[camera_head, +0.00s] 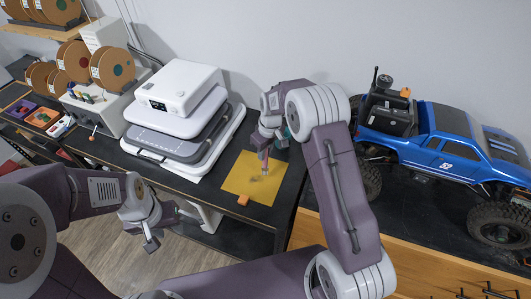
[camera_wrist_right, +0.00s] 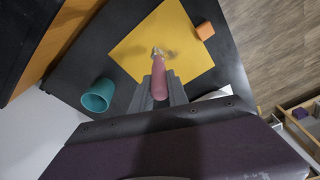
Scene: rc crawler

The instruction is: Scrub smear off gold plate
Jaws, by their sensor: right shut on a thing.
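The flat gold plate (camera_head: 262,190) lies on the black bench top; it also fills the upper middle of the right wrist view (camera_wrist_right: 130,45). A dark greyish smear (camera_head: 254,179) shows near its middle, partly behind the tool in the wrist view. My right gripper (camera_wrist_right: 160,82) is shut on the pink handle of a small brush-like tool (camera_wrist_right: 159,68). The tool's pale head points down over the plate at the smear; I cannot tell if it touches. My left gripper (camera_head: 151,240) hangs empty at the lower left, away from the plate; its jaw opening is unclear.
An orange block (camera_head: 243,200) sits at the plate's front edge. A teal cup (camera_wrist_right: 98,95) stands beside the plate, mostly behind my right arm in the head view. A white press machine (camera_head: 185,110) is left of the plate, a blue crawler truck (camera_head: 450,150) at right.

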